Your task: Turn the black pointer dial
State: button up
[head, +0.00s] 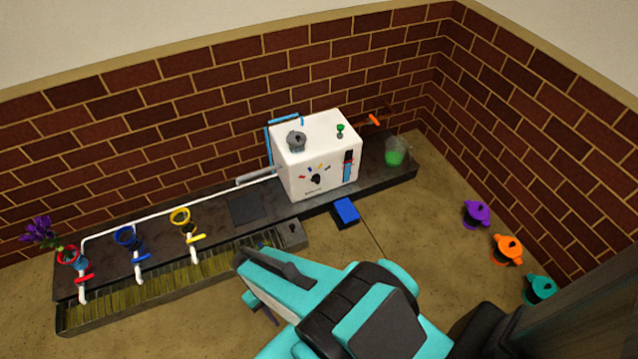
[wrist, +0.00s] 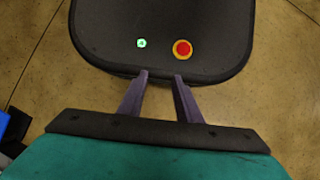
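The black pointer dial (head: 316,179) is on the front face of the white machine (head: 299,159) on the dark shelf by the brick wall. Short coloured marks, among them red, yellow and blue, fan out above it. The dial is small in the head view, so I cannot tell its exact pointing direction. It does not show in the wrist view. My gripper (wrist: 160,76) is open and empty in the wrist view, its two fingers apart and pointing away from the machine. My teal arm is in front of the shelf, well apart from the dial.
A blue block (head: 346,211) lies before the machine. A glass of green liquid (head: 396,152) stands right of it. White taps with red, blue and yellow rings (head: 180,216) line the trough at left, beside purple flowers (head: 42,232). Purple, orange (head: 508,250) and teal pots stand at right.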

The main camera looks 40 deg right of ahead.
jog(key=shift+a, duration=0.1)
jog(key=shift+o, duration=0.5)
jog(key=shift+o, duration=0.6)
jog(key=shift+a, duration=0.1)
jog(key=w+d+f+t+h+b, duration=0.2)
jog(key=w+d+f+t+b, duration=0.45)
jog(key=w+d, duration=0.5)
jog(key=w+d+f+t+h+b, duration=0.1)
jog(key=w+d+f+t+b, duration=0.3)
jog(key=w+d+f+b, duration=0.7)
jog(key=w+d+r+n+t+h+b, duration=0.1)
jog(key=w+d+t+h+b, duration=0.15)
jog(key=d, duration=0.55)
jog(key=w+d+n+t+h+b, duration=0.1)
jog(key=d+t+b, duration=0.2)
jog(key=d, duration=0.6)
jog(key=s+d+r+n+t+h+b, duration=0.1)
jog(key=s+d+r+n+t+b, duration=0.2)
jog(key=d, duration=0.6)
jog(key=t+b, duration=0.2)
jog(key=b, duration=0.1)
jog(key=shift+r+t+b, duration=0.2)
jog(key=shift+t+b, duration=0.15)
jog(key=shift+t, duration=0.05)
